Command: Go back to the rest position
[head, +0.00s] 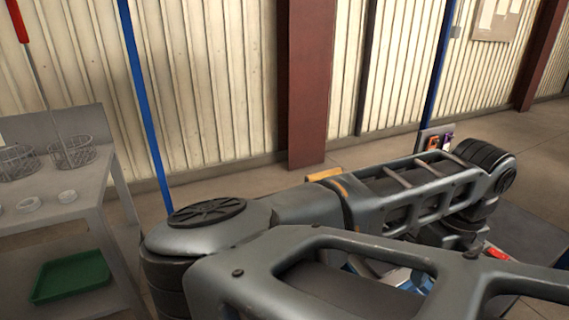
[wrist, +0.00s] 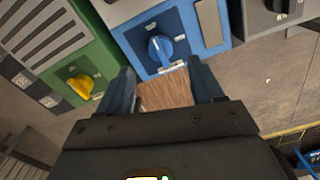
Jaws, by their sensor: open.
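My gripper (wrist: 160,72) shows in the wrist view with its two dark fingers apart and nothing between them but brown floor or surface. Just beyond the fingertips is a blue panel (wrist: 130,38) with a blue rotary knob (wrist: 160,48). I cannot tell whether the fingers touch the panel. In the head view my arm spans the middle and right, and the gripper is hidden.
A green panel (wrist: 104,55) with a yellow knob (wrist: 80,85) stands left of the blue one; a grey panel (wrist: 262,22) is at right. In the head view, a grey table (head: 92,200) with wire baskets (head: 72,152) and a green tray (head: 70,278) stands left.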

